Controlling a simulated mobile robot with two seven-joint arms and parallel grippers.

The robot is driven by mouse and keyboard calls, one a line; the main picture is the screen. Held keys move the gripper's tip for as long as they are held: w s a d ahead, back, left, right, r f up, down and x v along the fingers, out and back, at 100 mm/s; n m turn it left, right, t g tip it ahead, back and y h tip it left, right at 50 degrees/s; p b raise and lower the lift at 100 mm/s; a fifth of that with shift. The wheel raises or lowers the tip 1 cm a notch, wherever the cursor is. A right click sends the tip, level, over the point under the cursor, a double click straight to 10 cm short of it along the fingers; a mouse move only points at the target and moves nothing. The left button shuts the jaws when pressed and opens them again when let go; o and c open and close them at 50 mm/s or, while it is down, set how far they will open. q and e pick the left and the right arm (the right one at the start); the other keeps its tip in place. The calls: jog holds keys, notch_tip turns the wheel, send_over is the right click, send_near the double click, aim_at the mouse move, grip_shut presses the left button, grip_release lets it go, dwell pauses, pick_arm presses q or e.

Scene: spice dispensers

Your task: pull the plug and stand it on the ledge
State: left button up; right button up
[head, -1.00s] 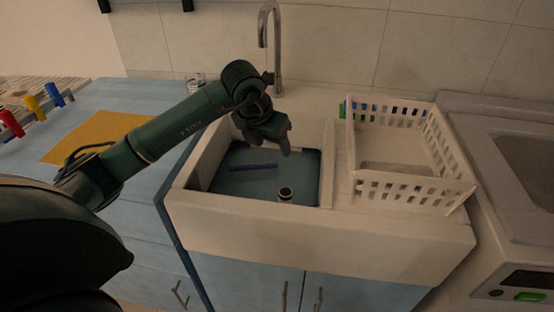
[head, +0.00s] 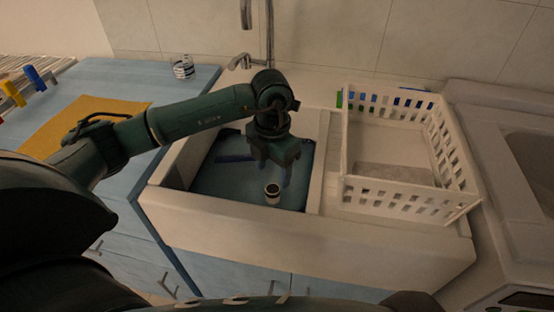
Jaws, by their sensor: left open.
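The plug (head: 272,194), a small pale cylinder with a dark top, stands upright in the blue-tinted water of the sink basin (head: 215,187). My left gripper (head: 278,180) points down over the basin, just above and behind the plug in the picture. It is open and holds nothing; I cannot tell whether its fingers touch the plug. The sink's pale ledge (head: 315,95) runs behind the basin below the tap and looks clear. My right gripper is not in view.
A dark blue bar (head: 232,158) lies in the basin, partly behind my gripper. A white basket (head: 405,190) stands right of the basin. The tap (head: 268,35) rises behind. A striped jar (head: 183,67) stands on the blue counter at the left.

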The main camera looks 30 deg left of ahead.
aim_at(273, 199)
pick_arm(q)
notch_tip(273, 199, down, 12)
jog(key=shift+r, duration=0.2)
jog(key=shift+c, duration=0.4)
jog(key=c, duration=1)
jog(key=o, duration=0.4)
jog(key=shift+c, duration=0.2)
jog(key=shift+r, duration=0.1)
jog(key=c, duration=0.3)
